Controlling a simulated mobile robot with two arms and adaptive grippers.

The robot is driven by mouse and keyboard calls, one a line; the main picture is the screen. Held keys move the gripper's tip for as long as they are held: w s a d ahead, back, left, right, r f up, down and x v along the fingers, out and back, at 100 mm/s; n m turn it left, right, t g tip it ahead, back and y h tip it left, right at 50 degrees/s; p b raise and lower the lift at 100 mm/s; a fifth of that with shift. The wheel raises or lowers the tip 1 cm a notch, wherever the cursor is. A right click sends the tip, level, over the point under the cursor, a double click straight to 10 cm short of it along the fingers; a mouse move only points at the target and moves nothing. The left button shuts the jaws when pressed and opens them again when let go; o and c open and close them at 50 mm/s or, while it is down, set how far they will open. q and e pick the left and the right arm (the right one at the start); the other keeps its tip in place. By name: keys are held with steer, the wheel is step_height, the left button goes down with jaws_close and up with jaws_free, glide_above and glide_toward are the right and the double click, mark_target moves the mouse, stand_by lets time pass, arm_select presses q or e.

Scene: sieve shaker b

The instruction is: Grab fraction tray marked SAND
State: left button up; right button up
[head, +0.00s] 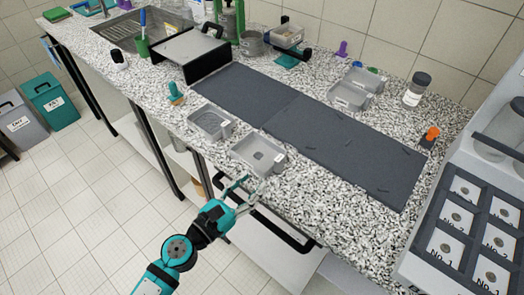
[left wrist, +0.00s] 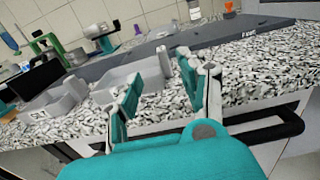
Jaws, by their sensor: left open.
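Two light grey open fraction trays sit near the counter's front edge in the head view: one nearer my gripper (head: 243,157) and one further left (head: 203,122). Both also show in the left wrist view, the nearer one (left wrist: 128,77) just beyond the fingers and the other (left wrist: 62,102) to the left. I cannot read SAND on either; the left one bears a small white label, too small to read. My left gripper (head: 245,193) is open and empty, in front of the counter edge, just short of the nearer tray. It also shows in the left wrist view (left wrist: 160,92). My right gripper is not in view.
A dark mat (head: 345,145) covers the counter behind the trays. More grey trays (head: 348,97) stand at the back. A teal-handled brush (head: 176,95) stands left of the trays. A black rail (head: 270,225) runs below the counter edge, close to my left gripper.

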mark_target(276, 161)
arm_select(q)
steer(key=p+x, duration=0.1)
steer(key=x, duration=0.4)
steer(key=shift+w+d, duration=0.2)
steer(key=shift+d, duration=0.05)
steer(key=shift+w+d, duration=0.25)
steer(key=shift+w, duration=0.15)
steer(key=shift+w+d+r, duration=0.1)
steer(key=shift+w+d, duration=0.1)
steer(key=shift+w, duration=0.05)
steer(key=p+x, duration=0.1)
steer(key=x, duration=0.2)
steer(key=shift+w+d+r, duration=0.1)
steer(key=shift+w+d, duration=0.05)
steer(key=shift+d, duration=0.1)
steer(key=shift+w+d, duration=0.3)
steer(key=shift+w, duration=0.15)
steer(key=shift+s, duration=0.1)
steer(key=c, duration=0.8)
jaws_close()
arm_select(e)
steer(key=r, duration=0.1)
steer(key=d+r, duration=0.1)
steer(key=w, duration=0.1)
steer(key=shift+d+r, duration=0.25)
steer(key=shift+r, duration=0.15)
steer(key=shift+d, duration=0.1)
